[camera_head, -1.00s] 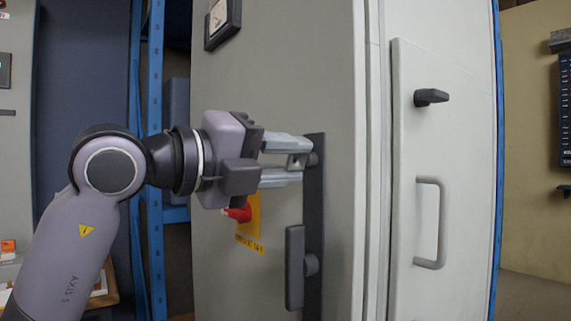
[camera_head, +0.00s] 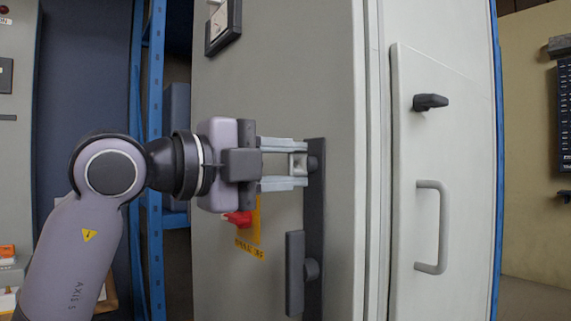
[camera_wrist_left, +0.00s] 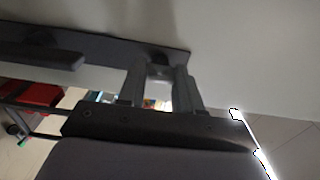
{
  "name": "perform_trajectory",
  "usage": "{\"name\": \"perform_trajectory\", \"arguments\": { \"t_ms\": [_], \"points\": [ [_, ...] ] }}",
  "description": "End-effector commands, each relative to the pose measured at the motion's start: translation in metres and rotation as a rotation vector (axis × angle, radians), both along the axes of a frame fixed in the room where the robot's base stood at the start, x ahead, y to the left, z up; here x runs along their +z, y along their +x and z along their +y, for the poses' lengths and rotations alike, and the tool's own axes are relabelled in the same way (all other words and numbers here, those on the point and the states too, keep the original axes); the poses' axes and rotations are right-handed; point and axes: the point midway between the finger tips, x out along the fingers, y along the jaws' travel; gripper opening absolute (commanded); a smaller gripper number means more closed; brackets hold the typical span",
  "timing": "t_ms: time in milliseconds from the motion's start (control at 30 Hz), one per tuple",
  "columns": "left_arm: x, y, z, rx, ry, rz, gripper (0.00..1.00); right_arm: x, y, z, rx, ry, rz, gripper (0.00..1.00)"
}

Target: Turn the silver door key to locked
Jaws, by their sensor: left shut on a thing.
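The silver door key (camera_head: 298,161) sits at the dark lock plate (camera_head: 315,215) on the grey cabinet door. My left gripper (camera_head: 301,168) comes in from the left and is shut on the key, one finger above it and one below. In the left wrist view the key (camera_wrist_left: 160,72) shows between the two fingers, close to the dark plate. The fingers cover part of the key, so its exact angle is hard to tell. My right gripper is not in view.
A dark lever handle (camera_head: 295,272) stands out from the plate below the gripper. A red switch (camera_head: 238,218) on a yellow plate is just under my wrist. To the right, a pale door has a black knob (camera_head: 430,102) and a grey pull handle (camera_head: 441,228).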

Motion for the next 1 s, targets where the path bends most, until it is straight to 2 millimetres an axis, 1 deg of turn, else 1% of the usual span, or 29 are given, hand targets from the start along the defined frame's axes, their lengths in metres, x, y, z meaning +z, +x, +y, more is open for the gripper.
{"name": "perform_trajectory", "arguments": {
  "t_ms": [267,300,367,400,633,733,867,1000],
  "points": [
    [0.0,0.0,0.0,-0.001,-0.003,0.004,0.04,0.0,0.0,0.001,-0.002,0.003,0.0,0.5],
    [0.0,0.0,0.0,-0.001,-0.003,0.004,0.37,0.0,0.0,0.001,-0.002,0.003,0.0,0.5],
    [0.0,0.0,0.0,-0.001,-0.003,0.004,0.57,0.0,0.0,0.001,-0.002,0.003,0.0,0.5],
    [0.0,0.0,0.0,-0.001,-0.002,0.003,0.6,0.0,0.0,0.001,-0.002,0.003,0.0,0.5],
    [0.0,0.0,0.0,-0.001,-0.001,0.002,0.6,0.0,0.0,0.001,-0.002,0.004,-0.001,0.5],
    [0.0,-0.002,0.004,0.0,-0.001,0.0,0.6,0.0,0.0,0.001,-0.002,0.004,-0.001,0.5],
    [0.0,-0.012,0.017,0.002,-0.001,-0.002,0.6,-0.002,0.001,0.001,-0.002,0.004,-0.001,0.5],
    [-0.001,-0.026,0.036,0.002,-0.002,-0.001,0.6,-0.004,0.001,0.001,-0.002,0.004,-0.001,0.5]
  ]
}}
